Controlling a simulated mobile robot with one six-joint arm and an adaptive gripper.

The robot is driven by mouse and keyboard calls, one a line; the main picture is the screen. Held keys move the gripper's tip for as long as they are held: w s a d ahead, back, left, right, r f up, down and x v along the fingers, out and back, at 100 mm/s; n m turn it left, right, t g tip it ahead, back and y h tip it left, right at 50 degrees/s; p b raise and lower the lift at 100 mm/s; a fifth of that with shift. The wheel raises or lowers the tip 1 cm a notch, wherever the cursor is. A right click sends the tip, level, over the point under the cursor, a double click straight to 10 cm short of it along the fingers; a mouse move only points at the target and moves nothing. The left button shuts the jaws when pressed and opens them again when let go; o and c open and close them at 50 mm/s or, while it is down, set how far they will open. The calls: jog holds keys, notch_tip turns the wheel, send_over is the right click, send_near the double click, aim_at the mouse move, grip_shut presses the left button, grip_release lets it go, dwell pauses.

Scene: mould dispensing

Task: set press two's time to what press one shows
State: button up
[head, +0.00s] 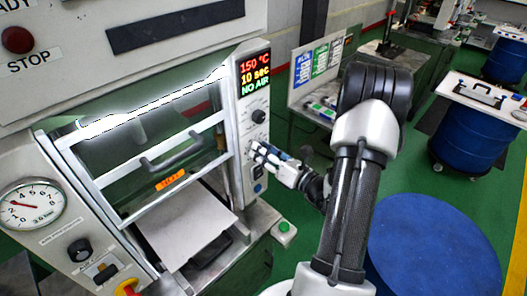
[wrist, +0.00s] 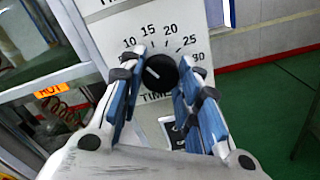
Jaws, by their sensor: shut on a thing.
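My gripper (head: 261,151) is at the right-hand control panel of the press in the head view. In the wrist view my gripper (wrist: 161,66) has its blue-padded fingers on either side of the black TIME knob (wrist: 159,73), shut on it. The press display (head: 255,74) reads 150 °C, 10 sec, NO AIR. No press number is legible. In the head view the fingers hide the TIME knob.
Another black knob (head: 258,116) sits above my gripper. The press has a barred guard with a handle (head: 185,148) and an orange HOT label (head: 171,182). A pressure gauge (head: 32,205) is at left. A blue drum (head: 435,245) stands at right.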

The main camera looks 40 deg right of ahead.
jog(key=o, duration=1.1)
jog(key=shift+c, duration=0.2)
jog(key=s, duration=1.2)
jog(key=shift+d, duration=0.45)
